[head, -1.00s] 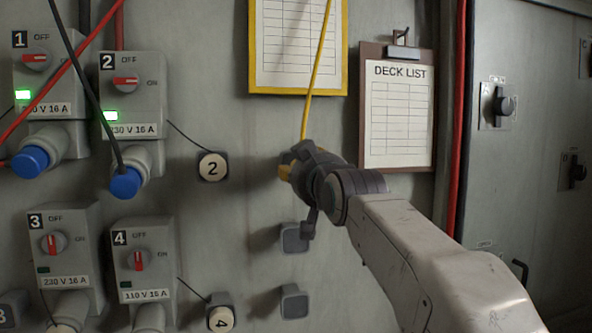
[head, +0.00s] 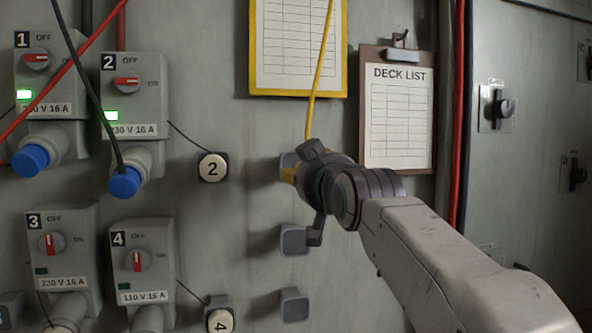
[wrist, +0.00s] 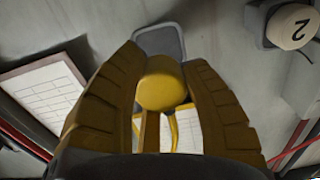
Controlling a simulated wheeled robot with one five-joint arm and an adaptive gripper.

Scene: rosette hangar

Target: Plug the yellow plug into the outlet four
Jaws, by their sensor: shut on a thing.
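The yellow plug (head: 289,173) is in my gripper (head: 300,174), in front of the wall right of outlet two. In the wrist view, my gripper's two fingers (wrist: 160,72) close on both sides of the plug (wrist: 162,86). A yellow cable (head: 318,75) runs up from it. Outlet four (head: 140,262) is at lower left in the head view, with a red knob and a dark indicator. Its socket (head: 149,319) is cut off by the bottom edge, so its mouth is hidden. A round cap marked 4 (head: 219,320) sits beside it on a cord.
Outlets one (head: 42,62), two (head: 132,95) and three (head: 60,247) surround outlet four; one and two hold blue plugs. Grey wall holders (head: 293,242) lie below my gripper. A clipboard (head: 397,120) hangs at right. Black and red cables cross the upper left.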

